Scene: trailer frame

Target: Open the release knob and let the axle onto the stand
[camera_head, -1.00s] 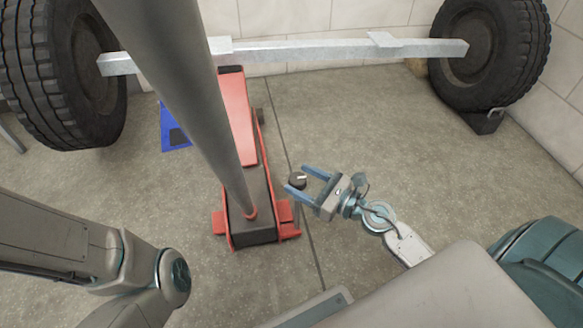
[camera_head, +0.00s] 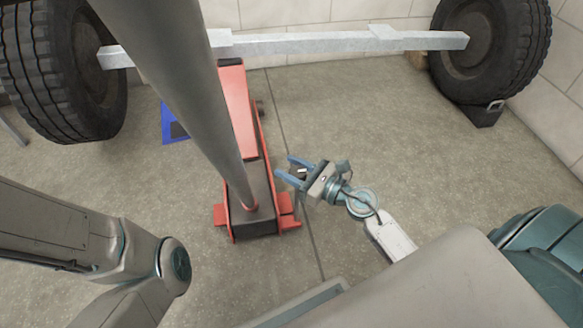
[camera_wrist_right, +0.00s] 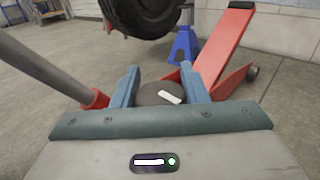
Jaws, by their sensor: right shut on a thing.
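The black release knob with a white mark (camera_wrist_right: 160,94) is between the fingers of my right gripper (camera_wrist_right: 168,85) in the right wrist view. In the head view my right gripper (camera_head: 288,170) is shut on the knob, beside the right side of the red jack (camera_head: 238,105). The silver axle (camera_head: 300,45) spans between two tyres at the back. The blue stand (camera_head: 172,125) is on the floor left of the jack, partly hidden by the handle; it also shows in the right wrist view (camera_wrist_right: 185,42). My left gripper is out of view; only its arm shows.
The long grey jack handle (camera_head: 185,85) rises across the head view. A black wheel chock (camera_head: 485,115) touches the right tyre (camera_head: 490,50). The left tyre (camera_head: 60,70) stands at the far left.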

